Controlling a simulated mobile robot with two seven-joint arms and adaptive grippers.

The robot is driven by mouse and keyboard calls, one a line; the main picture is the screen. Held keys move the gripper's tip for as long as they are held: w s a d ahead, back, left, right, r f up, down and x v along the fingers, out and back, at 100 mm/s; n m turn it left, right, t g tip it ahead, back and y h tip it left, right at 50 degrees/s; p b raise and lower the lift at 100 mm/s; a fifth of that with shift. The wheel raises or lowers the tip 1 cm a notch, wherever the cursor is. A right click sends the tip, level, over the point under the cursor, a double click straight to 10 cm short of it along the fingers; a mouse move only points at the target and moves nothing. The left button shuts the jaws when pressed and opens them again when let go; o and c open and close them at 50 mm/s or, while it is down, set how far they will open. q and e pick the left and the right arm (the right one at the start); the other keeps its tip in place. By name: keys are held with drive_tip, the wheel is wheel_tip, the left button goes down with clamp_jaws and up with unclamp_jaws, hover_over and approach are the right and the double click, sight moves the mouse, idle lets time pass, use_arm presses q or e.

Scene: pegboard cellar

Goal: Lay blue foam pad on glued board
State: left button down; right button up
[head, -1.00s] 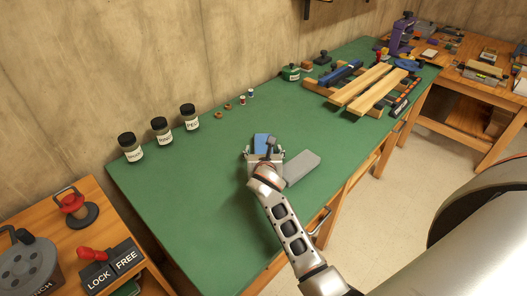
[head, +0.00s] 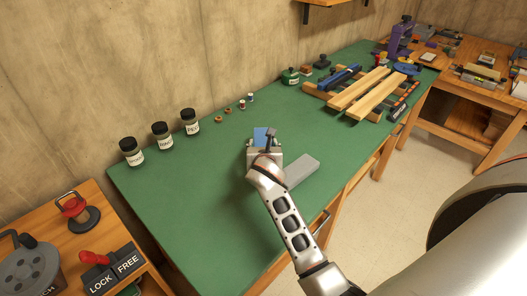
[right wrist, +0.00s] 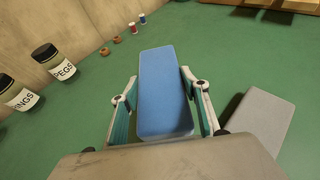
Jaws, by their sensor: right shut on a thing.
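The blue foam pad (head: 261,134) is between the fingers of my right gripper (head: 264,149), over the green bench top. In the right wrist view the pad (right wrist: 164,90) lies lengthwise between the two fingers of the gripper (right wrist: 163,92), which is shut on it. Its far end sticks out past the fingertips. I cannot tell how high it is above the bench. Two pale wooden boards (head: 358,88) lie side by side across supports at the far end of the bench. No glue can be made out on them. My left gripper is out of view.
A grey block (head: 301,170) lies just right of the gripper. Several dark-lidded jars (head: 161,135) stand along the wall side. Small spools (head: 250,98) and a green pot (head: 290,76) stand farther back. The middle of the green bench (head: 315,125) is clear.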

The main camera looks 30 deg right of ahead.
wheel_tip(320, 180, up, 14)
drive_tip(key=p, duration=0.2)
wheel_tip(320, 180, up, 12)
drive_tip(key=n+t+y, duration=0.1)
drive_tip(key=n+y, duration=0.1)
hover_over(263, 144)
drive_tip(key=s+a, duration=0.3)
drive_tip(key=s+a+r+n+y, duration=0.2)
drive_tip(key=s+a+n+y, duration=0.1)
drive_tip(key=s, duration=0.5)
drive_tip(key=shift+a+r+y, duration=0.35)
drive_tip(key=shift+a+y, duration=0.15)
drive_tip(key=shift+a, duration=0.65)
drive_tip(key=shift+s+f, duration=0.1)
drive_tip(key=shift+f, duration=0.1)
drive_tip(key=shift+r, duration=0.15)
